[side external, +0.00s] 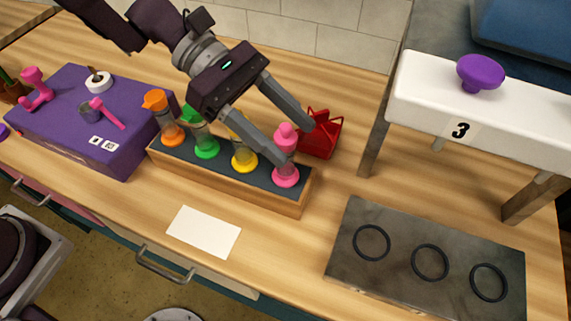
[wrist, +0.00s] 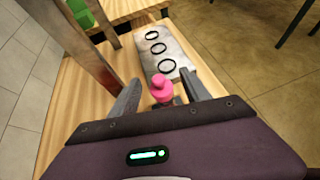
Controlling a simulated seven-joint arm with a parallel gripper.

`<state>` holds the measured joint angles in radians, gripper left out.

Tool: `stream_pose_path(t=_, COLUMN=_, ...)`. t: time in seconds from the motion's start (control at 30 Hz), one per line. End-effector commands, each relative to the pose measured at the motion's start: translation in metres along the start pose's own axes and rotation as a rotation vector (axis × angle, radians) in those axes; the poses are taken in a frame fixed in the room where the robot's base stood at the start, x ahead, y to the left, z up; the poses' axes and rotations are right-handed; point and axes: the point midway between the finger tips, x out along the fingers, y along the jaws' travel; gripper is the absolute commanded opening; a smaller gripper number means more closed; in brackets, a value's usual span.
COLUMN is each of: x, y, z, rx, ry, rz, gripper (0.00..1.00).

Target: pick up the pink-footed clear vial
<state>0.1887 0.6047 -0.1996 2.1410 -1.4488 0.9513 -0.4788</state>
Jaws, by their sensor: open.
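The pink-footed clear vial (side external: 286,172) stands upright at the right end of a wooden rack. It has a pink foot and a pink top, with a clear body between. In the wrist view its pink top (wrist: 162,88) shows between the two fingers, and its lower part is mostly hidden. My gripper (side external: 296,142) is open, with its fingers spread on either side of the vial near its top. The gripper also shows open in the wrist view (wrist: 163,92). I cannot tell whether either finger touches the vial.
The rack (side external: 230,184) also holds orange, green and yellow-footed vials to the left. A red container (side external: 322,136) stands close behind. A grey plate (side external: 400,262) with three black rings lies at right. A white shelf marked 3 (side external: 425,100) and a purple box (side external: 75,128) flank the area.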

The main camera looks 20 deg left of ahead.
Motion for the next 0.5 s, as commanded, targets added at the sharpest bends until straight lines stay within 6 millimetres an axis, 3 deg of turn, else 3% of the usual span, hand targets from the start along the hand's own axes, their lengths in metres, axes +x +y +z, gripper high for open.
stream_pose_path(t=0.23, x=0.0042, y=-0.0001, z=-0.0001, rx=0.003, ry=0.002, rz=0.000, gripper=0.55)
stream_pose_path(t=0.5, x=0.0038, y=-0.0002, z=-0.0001, rx=0.003, ry=0.002, rz=0.000, gripper=0.02)
